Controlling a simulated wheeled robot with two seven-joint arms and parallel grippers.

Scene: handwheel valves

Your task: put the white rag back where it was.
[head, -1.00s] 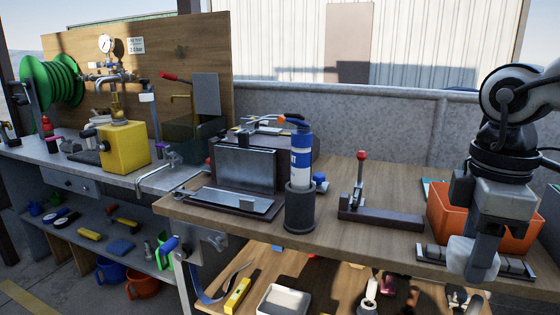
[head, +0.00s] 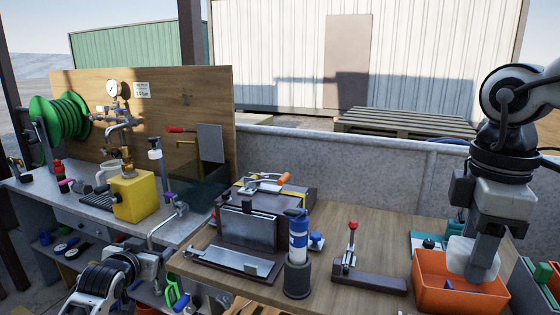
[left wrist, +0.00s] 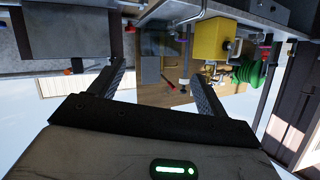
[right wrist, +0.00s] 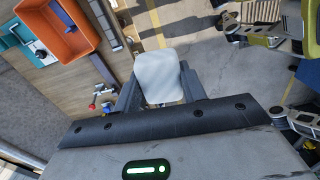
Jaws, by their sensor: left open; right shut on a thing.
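The white rag (head: 483,254) is in my right gripper (head: 482,272), which is shut on it at the right of the head view. In that view the rag overlaps the orange bin (head: 440,292). In the right wrist view the rag (right wrist: 158,77) sits between the fingers of the right gripper (right wrist: 160,96), and the orange bin (right wrist: 62,30) lies apart from it at the upper left. My left gripper (left wrist: 158,80) is open and empty in the left wrist view; in the head view my left arm shows at the lower left.
The wooden bench (head: 345,290) carries a sheet-metal bender (head: 248,228), a blue-labelled canister (head: 298,240) in a dark holder, and a red-knobbed lever (head: 352,250). A yellow box (head: 133,197) with pipework stands on the left bench, near a green hose reel (head: 60,118).

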